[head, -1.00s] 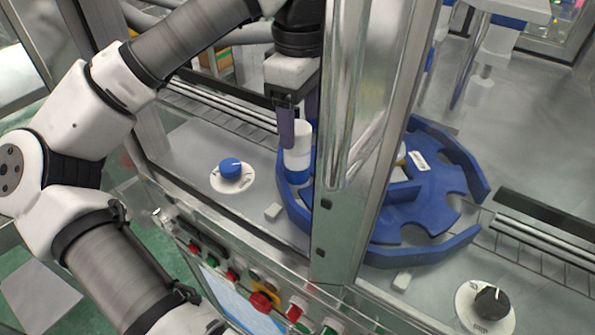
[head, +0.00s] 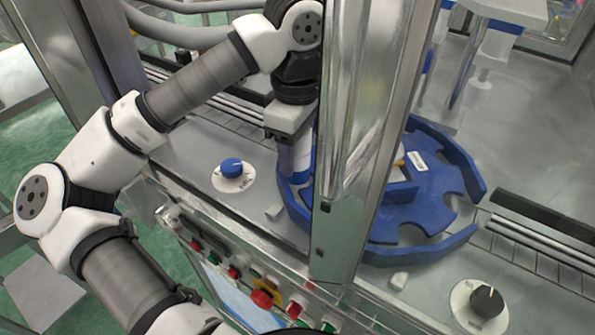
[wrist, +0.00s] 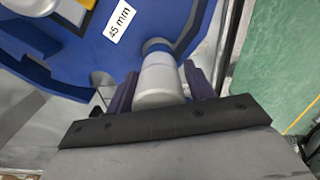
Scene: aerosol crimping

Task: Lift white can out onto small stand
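The white can (wrist: 158,84) stands in a slot at the rim of the blue star wheel (head: 437,186). In the wrist view it sits between the two purple fingers of my gripper (wrist: 160,88), with almost no gap on either side. I cannot tell whether the fingers touch it. In the head view my gripper reaches down at the left side of the wheel, and its fingers hide most of the can.
A metal post (head: 350,150) rises close to the right of my gripper. A blue knob (head: 231,167) stands on the deck to the left. A button panel runs along the front edge.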

